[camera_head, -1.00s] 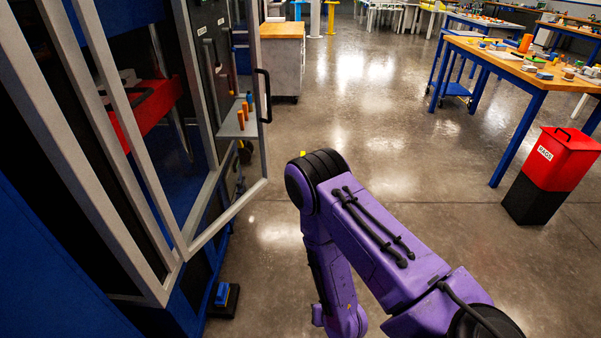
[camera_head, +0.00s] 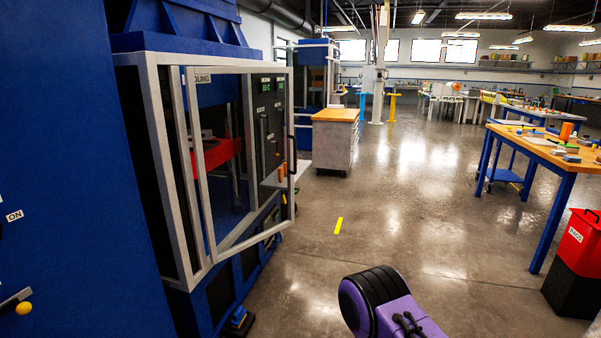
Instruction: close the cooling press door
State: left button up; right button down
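The cooling press door (camera_head: 288,228) is a grey frame with a see-through pane in the left half of the head view. It stands open, swung out from the blue press (camera_head: 180,42), and its free edge is on the right. A black upright handle (camera_head: 292,155) sits on that free edge. A label ending in "OLING" (camera_head: 203,79) shows at its top left. Part of my purple arm shows at the bottom, apart from the door. Neither of my grippers is in view.
A red and black bin (camera_head: 577,250) stands at the right edge, near a wooden-topped table (camera_head: 545,150) with blue legs. A wooden-topped cabinet (camera_head: 335,140) stands beyond the door. A yellow floor mark (camera_head: 338,226) lies on open floor. A blue wall with an "ON" label (camera_head: 14,215) is close at left.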

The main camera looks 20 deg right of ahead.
aim_at(190, 73)
jog(key=z, duration=0.5)
jog(key=i, duration=0.6)
jog(key=z, duration=0.6)
jog(key=i, duration=0.9)
jog(key=u, duration=0.8)
jog(key=i, duration=0.65)
jog(key=u, duration=0.6)
